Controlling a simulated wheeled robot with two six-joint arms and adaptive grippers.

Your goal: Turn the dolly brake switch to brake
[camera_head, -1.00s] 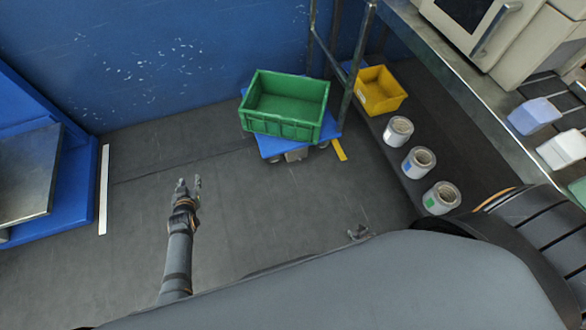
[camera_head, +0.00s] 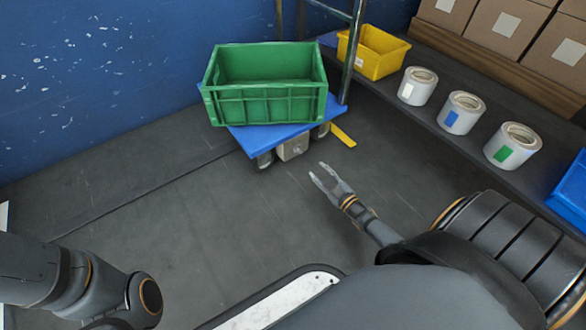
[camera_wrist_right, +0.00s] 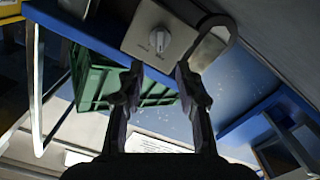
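The blue dolly (camera_head: 262,140) stands on the floor near the blue wall, carrying a green crate (camera_head: 268,105). A small grey brake box (camera_head: 293,147) is under its near edge. My left gripper is out of view.
A yellow bin (camera_head: 374,53) and several labelled cans (camera_head: 461,112) sit on a low shelf at the right. The floor at left is clear.

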